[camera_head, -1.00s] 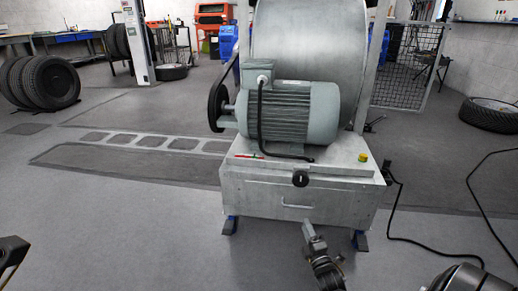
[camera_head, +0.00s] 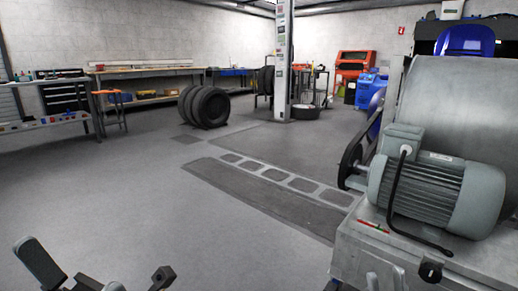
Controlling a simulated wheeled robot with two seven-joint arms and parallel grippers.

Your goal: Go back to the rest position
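The dynamometer with its grey motor (camera_head: 425,190) and black pulley (camera_head: 352,158) fills the right side. Tyres (camera_head: 205,107) stand on the floor before a workbench (camera_head: 150,90). A white post (camera_head: 284,60) rises behind. The floor at left and centre is clear.

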